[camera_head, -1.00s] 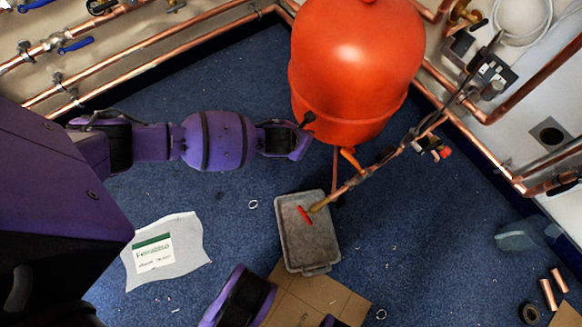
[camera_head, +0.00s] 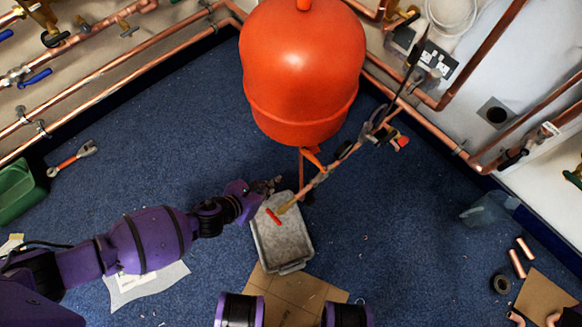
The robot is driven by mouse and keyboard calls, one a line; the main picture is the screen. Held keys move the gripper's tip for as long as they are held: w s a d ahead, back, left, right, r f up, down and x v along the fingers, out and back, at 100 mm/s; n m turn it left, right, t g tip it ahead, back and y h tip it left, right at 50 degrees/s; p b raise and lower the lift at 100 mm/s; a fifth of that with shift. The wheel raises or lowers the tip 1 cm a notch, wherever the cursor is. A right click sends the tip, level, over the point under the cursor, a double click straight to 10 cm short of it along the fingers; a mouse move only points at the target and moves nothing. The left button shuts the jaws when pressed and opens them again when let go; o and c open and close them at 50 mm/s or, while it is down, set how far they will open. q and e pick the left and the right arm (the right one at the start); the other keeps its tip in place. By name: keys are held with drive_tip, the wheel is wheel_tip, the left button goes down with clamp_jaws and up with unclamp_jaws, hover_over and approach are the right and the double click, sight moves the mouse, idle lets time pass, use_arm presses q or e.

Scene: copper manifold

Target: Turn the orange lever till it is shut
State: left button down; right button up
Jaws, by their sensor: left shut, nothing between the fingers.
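An orange lever (camera_head: 312,157) sits on the copper pipe just below the big tank, seen small and from above. My left gripper (camera_head: 272,184) comes in from the left, shut and empty. In the picture its tip is below and left of the orange lever, with a gap between them. A red lever (camera_head: 273,216) at the pipe's lower end shows over the grey tray (camera_head: 283,247), just below my gripper. My right gripper is not in view.
A large orange-red tank (camera_head: 302,70) stands above the pipe run. A red-orange part (camera_head: 401,141) sits farther right along it. Cardboard (camera_head: 295,298) lies below the tray.

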sight(313, 160)
use_arm(q)
drive_tip(key=w+d+f+b, duration=0.5)
drive_tip(key=w+d+b, duration=0.1)
drive_tip(key=w, duration=0.3)
drive_tip(key=shift+d+f, duration=0.15)
drive_tip(key=shift+d, duration=0.6)
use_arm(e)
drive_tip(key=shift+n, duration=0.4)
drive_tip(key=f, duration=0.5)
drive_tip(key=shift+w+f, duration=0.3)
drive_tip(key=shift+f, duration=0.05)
use_arm(q)
drive_tip(key=shift+w, duration=0.15)
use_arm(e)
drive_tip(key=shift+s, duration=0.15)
